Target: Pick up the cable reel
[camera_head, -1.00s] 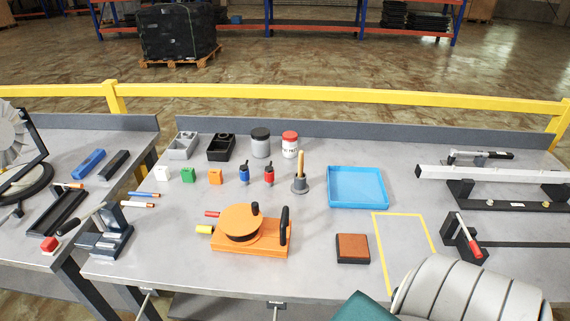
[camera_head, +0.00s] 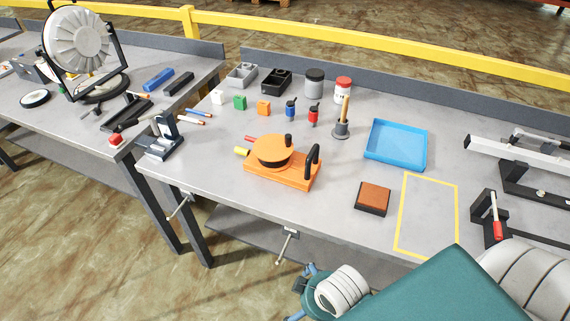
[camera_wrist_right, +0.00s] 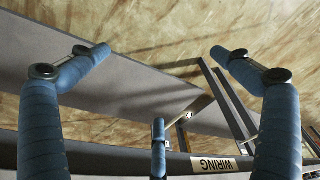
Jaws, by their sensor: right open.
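The cable reel looks to be the orange unit (camera_head: 283,167) on the middle bench, with a round orange drum, a black knob on top, a black handle at its right side and red and yellow ends at its left. My right gripper (camera_head: 302,291) is low in the head view, in front of the bench and apart from the reel. Its blue fingers are spread wide and empty in the right wrist view (camera_wrist_right: 160,52), facing the bench's front edge and the floor. The reel is not in that wrist view. My left gripper is not in view.
A brown-topped block (camera_head: 373,198), a blue tray (camera_head: 397,144) and a yellow-outlined area lie right of the reel. Small coloured blocks and a wooden-handled tool (camera_head: 342,119) stand behind it. A clamp (camera_head: 287,242) hangs at the bench's front edge.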

